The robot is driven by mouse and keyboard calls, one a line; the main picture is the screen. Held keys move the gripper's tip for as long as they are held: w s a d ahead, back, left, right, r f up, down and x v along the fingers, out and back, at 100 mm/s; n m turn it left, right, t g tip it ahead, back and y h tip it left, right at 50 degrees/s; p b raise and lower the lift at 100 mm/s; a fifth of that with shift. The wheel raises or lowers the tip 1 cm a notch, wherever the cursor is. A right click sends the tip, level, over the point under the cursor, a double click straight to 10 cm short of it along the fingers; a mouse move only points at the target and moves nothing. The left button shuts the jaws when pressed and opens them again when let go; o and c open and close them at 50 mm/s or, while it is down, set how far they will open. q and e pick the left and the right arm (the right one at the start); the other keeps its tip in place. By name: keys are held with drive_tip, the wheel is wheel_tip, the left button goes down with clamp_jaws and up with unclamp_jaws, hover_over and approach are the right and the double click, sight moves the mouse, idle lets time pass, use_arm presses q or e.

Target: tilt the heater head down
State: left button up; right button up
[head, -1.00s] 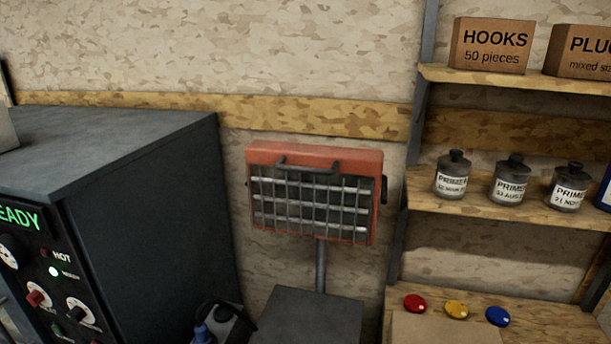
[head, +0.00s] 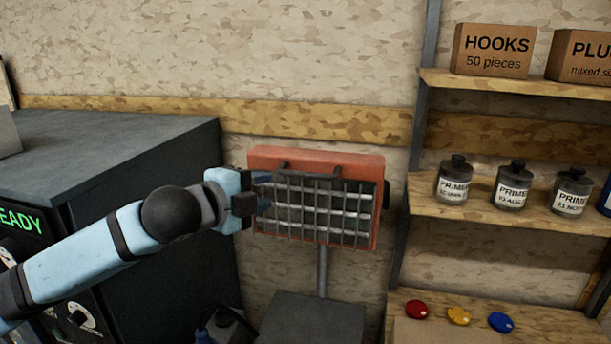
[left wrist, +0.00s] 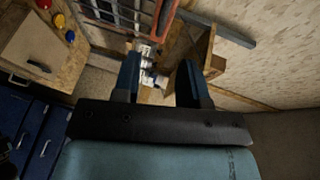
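The heater head (head: 372,162) is an orange-red box with a wire grille (head: 325,212) on its front and a dark bar handle (head: 310,171) along the upper front. It sits on a thin grey post (head: 322,270). My left gripper (head: 264,192) is in front of the heater's left end, with its fingers over the left part of the grille in the picture. Contact cannot be told. In the left wrist view my left gripper (left wrist: 160,78) is open and empty, and part of the orange heater frame (left wrist: 167,18) shows beyond it. My right gripper is out of view.
A dark cabinet (head: 165,150) with a control panel stands at left, close to my arm. A dark box (head: 315,318) is below the heater. Wooden shelves (head: 480,205) at right hold cartons and jars (head: 513,188). Red, yellow and blue discs (head: 458,316) lie on the lowest shelf.

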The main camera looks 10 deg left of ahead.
sight(304, 175)
use_arm(q)
drive_tip(key=p+x, duration=0.1)
drive_tip(key=x, duration=0.3)
drive_tip(key=p+x, duration=0.1)
drive_tip(key=x, duration=0.3)
drive_tip(key=p+x, duration=0.1)
drive_tip(key=x, duration=0.3)
drive_tip(key=shift+w+r, duration=0.35)
drive_tip(key=shift+r, duration=0.05)
drive_tip(key=shift+w+d+f+p, duration=0.15)
drive_tip(key=shift+w+d+p, duration=0.15)
drive_tip(key=shift+w, duration=0.15)
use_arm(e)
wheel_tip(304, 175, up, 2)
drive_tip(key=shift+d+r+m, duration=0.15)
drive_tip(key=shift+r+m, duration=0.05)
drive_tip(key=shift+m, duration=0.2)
use_arm(q)
clamp_jaws()
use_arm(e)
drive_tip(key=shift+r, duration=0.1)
